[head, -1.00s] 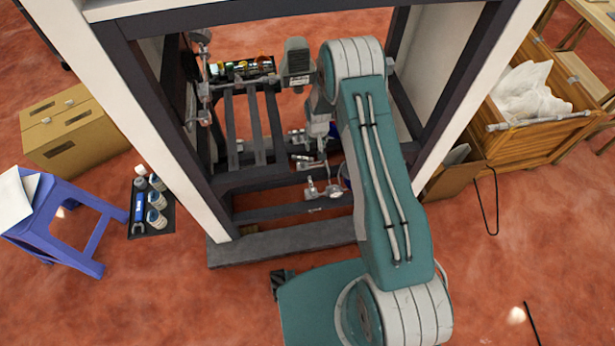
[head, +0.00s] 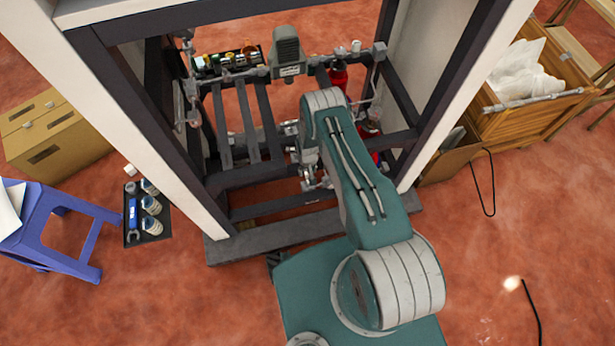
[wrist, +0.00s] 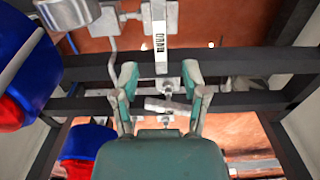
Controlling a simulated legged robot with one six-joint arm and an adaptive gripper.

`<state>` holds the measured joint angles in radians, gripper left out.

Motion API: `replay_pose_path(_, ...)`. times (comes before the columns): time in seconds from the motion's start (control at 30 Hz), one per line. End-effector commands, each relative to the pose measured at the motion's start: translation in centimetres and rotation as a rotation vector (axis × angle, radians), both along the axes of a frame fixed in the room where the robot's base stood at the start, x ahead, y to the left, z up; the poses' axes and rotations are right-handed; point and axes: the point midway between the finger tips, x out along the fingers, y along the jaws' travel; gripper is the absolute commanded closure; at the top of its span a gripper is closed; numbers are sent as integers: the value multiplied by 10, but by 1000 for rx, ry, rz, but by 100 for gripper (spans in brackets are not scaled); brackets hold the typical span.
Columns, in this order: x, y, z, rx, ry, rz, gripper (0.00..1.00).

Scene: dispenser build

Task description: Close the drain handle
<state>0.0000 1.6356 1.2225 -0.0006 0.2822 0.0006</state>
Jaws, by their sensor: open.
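In the wrist view my gripper (wrist: 159,78) is open, its two teal and grey fingers spread apart with nothing held. A grey metal valve-like fitting with a short horizontal bar (wrist: 166,106) shows between and beyond the fingers; it may be the drain handle, but I cannot tell its position or whether a finger touches it. In the head view my arm reaches down into the dark frame (head: 230,178), and my gripper is mostly hidden among grey metal parts there, so the handle cannot be made out.
A grey dispenser head (head: 288,52) stands above the slats. Red containers (head: 338,78) stand right of it; a blue and red container (wrist: 88,143) is left of my gripper in the wrist view. Frame posts and pipes leave little room. A blue stool (head: 65,225) is outside.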

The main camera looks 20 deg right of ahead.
Motion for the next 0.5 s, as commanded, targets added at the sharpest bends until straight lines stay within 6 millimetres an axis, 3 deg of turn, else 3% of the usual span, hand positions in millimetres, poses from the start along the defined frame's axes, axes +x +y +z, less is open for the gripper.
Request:
replay_pose_path(0.2, -2, 0, -32, 0, 2, 0, 43)
replay_pose_path(0.5, 0, 0, -55, 0, 1, 0, 43)
